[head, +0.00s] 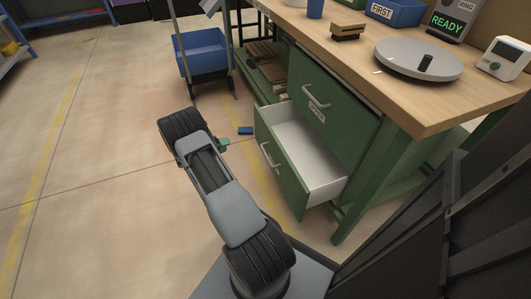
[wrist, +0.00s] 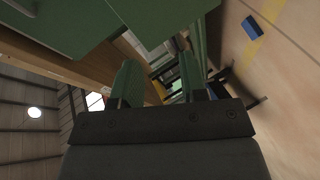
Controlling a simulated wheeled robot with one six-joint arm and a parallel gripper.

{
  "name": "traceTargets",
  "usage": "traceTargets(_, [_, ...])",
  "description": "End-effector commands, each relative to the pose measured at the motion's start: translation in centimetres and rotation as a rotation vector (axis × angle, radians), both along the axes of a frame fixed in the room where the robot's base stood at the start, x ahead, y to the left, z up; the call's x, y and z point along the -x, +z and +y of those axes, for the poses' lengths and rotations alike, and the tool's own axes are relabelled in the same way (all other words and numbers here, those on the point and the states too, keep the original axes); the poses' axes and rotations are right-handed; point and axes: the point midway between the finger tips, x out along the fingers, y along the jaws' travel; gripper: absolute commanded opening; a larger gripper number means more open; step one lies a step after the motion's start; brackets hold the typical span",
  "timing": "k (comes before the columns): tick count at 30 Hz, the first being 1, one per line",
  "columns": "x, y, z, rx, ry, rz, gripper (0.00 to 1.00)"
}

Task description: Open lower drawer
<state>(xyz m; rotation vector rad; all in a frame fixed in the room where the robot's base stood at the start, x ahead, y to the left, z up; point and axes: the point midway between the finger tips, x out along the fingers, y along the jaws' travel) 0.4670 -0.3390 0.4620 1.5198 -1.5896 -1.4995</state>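The lower drawer (head: 283,165) of the green workbench is pulled out, with its white inside showing and looking empty. Its grey handle (head: 269,155) is on the green front. The upper drawer (head: 318,112) above it, labelled UPPER, is shut. My gripper (head: 223,142) is to the left of the lower drawer's front, apart from the handle; most of it is hidden behind my wrist. In the wrist view my gripper (wrist: 160,82) has its two green fingers spread, with nothing seen between them. Green drawer fronts (wrist: 65,30) fill the upper left of that view.
A blue block (head: 245,131) lies on the floor near my gripper. A trolley with a blue bin (head: 202,52) stands behind. The wooden benchtop (head: 440,105) holds a round plate (head: 405,58) and other items. The floor to the left is clear.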

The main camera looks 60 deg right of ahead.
Motion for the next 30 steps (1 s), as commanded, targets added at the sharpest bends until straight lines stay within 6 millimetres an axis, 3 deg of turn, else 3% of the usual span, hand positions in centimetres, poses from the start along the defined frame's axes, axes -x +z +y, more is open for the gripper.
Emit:
traceTargets(3, [3.6,-2.3,-0.1,-0.001,-0.135,0.172,0.4])
traceTargets(11, [7.2,-4.2,-0.4,-0.019,-0.258,0.327,0.4])
traceTargets(30, [13.5,-6.5,-8.9,-0.018,-0.259,0.329,0.4])
